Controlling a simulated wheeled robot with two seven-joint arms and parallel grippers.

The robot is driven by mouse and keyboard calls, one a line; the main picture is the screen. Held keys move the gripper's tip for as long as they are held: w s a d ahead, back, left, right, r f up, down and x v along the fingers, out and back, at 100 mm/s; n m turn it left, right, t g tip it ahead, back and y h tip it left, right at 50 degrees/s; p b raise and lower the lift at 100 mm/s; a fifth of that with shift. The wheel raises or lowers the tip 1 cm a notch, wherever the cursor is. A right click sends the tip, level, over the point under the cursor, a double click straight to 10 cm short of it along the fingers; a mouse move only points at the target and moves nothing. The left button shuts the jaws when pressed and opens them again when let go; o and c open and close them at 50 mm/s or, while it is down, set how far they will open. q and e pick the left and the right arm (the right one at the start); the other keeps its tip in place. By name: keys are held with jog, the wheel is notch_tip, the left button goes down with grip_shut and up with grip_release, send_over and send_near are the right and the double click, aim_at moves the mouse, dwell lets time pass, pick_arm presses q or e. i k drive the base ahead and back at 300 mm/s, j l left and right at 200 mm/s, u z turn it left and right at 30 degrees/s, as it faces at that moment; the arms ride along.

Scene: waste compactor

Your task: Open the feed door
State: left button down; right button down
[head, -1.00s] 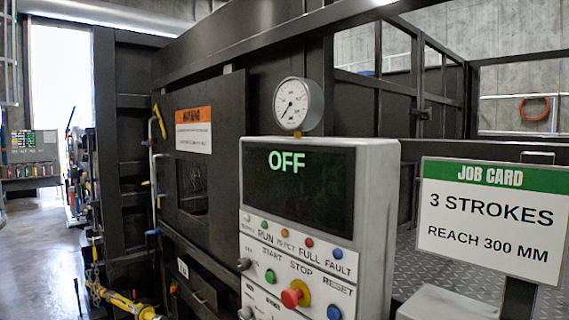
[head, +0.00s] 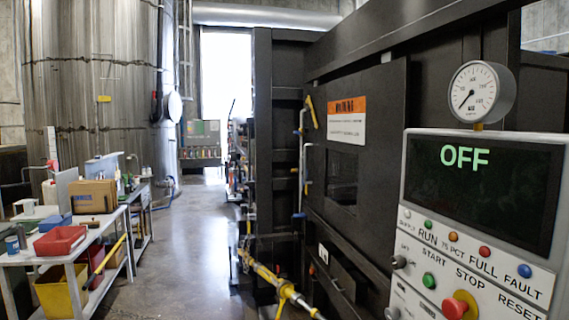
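The feed door (head: 385,195) is a dark panel on the black compactor, right of centre in the head view. It carries an orange-topped warning label (head: 346,121) and a small dark window (head: 342,177). It looks shut. A yellow handle (head: 312,112) sits at the upper left edge of the door, with a pale vertical rod (head: 302,160) below it. The control panel (head: 480,205) stands in front at the right and its screen reads OFF. Neither of my grippers is in view.
A round gauge (head: 476,92) tops the panel. A yellow bar (head: 275,280) sticks out low in front of the compactor. A white workbench (head: 68,257) with a red bin (head: 60,241) and a cardboard box (head: 92,196) stands at left. The floor (head: 195,255) between is clear.

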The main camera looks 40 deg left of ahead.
aim_at(386, 87)
jog(key=u, duration=0.85)
jog(key=i+j+z, duration=0.15)
jog(key=z, duration=0.2)
jog(key=i+j+z, duration=0.5)
jog(key=z, duration=0.15)
jog(key=i+j, duration=0.2)
jog(key=j, duration=0.15)
jog(key=i+j+z, duration=0.15)
jog(key=j, duration=0.15)
jog(key=i+j, duration=0.2)
jog(key=j, duration=0.15)
jog(key=i+j+z, duration=0.1)
jog(key=j, duration=0.25)
jog(key=i+j, duration=0.2)
jog(key=j, duration=0.2)
jog(key=i+j+z, duration=0.15)
jog(key=j, duration=0.2)
